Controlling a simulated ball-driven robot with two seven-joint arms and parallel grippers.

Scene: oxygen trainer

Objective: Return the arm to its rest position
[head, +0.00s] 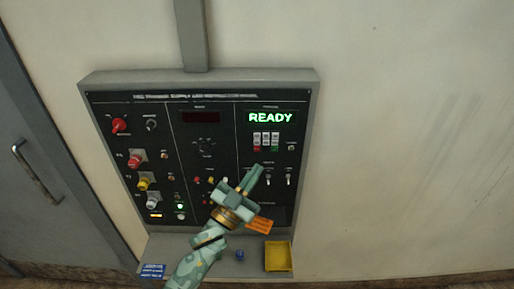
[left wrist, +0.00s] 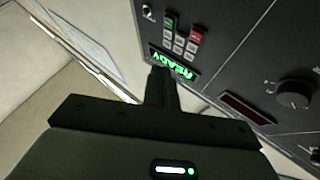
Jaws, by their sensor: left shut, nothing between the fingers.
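My left gripper (head: 252,180) is in front of the lower right part of the control panel (head: 220,160) in the head view. Its fingers are shut together with nothing between them and point up and to the right. In the left wrist view the closed fingers (left wrist: 161,84) point toward the lit green READY display (left wrist: 172,65), which also shows in the head view (head: 270,118). I cannot tell whether the fingertips touch the panel. My left arm (head: 200,264) comes up from the bottom and hides part of the panel's lower middle. My right gripper is not in view.
The panel carries red knobs (head: 135,160), a yellow knob (head: 144,183) and toggle switches (head: 289,180). Its lower shelf holds a yellow tray (head: 289,257), a small blue item (head: 240,255) and a blue label (head: 152,271). A grey door (head: 45,150) stands left. The wall right is clear.

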